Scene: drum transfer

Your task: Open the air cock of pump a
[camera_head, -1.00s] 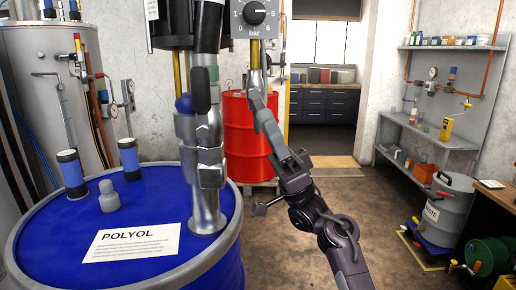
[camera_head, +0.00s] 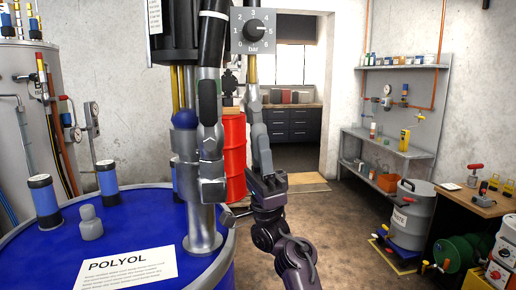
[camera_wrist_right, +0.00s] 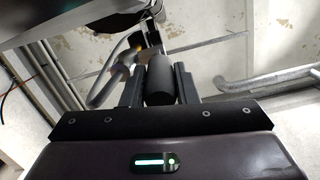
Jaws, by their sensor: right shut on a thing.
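Pump a's tall grey column (camera_head: 203,235) stands on the blue drum labelled POLYOL (camera_head: 70,250), left of centre in the head view. A black lever-like part with a green patch (camera_head: 208,96) is on its upper front. My right gripper (camera_head: 265,174) comes up from below, just right of the column, at the lower end of a bent grey link (camera_head: 262,145). In the right wrist view its two dark fingers (camera_wrist_right: 160,85) are shut on a short black cylinder (camera_wrist_right: 160,72). I cannot tell for sure whether this is the air cock's handle. My left gripper is out of view.
A dial marked in bar (camera_head: 254,30) hangs above the gripper. A red drum (camera_head: 234,160) stands behind. Two blue-banded cylinders (camera_head: 43,200) and a grey knob (camera_head: 90,225) are on the blue drum's lid. The floor (camera_head: 340,225) to the right is open.

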